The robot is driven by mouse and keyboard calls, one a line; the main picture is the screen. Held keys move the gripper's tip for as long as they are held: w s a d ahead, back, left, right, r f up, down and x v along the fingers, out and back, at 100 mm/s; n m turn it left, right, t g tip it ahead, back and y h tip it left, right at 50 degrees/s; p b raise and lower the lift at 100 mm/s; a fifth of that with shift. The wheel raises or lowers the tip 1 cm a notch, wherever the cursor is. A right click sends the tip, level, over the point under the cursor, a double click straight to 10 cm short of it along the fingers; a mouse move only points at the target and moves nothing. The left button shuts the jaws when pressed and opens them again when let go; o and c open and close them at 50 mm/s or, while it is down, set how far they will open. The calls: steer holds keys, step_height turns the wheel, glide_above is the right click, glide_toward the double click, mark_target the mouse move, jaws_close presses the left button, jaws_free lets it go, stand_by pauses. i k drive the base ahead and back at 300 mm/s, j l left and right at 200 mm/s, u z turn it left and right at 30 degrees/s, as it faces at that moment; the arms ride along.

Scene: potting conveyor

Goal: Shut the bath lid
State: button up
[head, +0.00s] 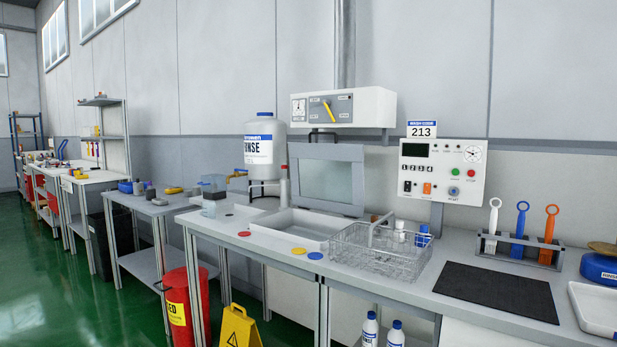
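The bath (262,237) is a white rectangular basin set in the grey bench, left of the picture's middle. What looks like its lid (297,176) stands raised at the bath's back edge, leaning slightly back. The lid is a grey frame with a pale greenish window. The bath is open at the top, and its inside shows partly. My gripper does not show in the head view.
A wire basket (380,252) with a raised handle stands right of the bath, holding bottles. A white rinse bottle (265,150) stands behind left. A control box (343,107) hangs above the lid. Coloured discs (299,251) lie along the front edge.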

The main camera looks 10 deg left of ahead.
mark_target(353, 153)
steer(key=i+j, duration=0.6)
steer(key=j, duration=0.15)
steer(key=i+j+u, duration=0.1)
steer(key=i+j, duration=0.5)
steer(key=j, duration=0.15)
steer(key=j+z, duration=0.3)
steer(key=j, duration=0.6)
steer(key=j+z, duration=0.35)
steer(key=j, duration=0.55)
steer(key=j+z, duration=0.3)
steer(key=j, duration=0.6)
steer(key=k, duration=0.05)
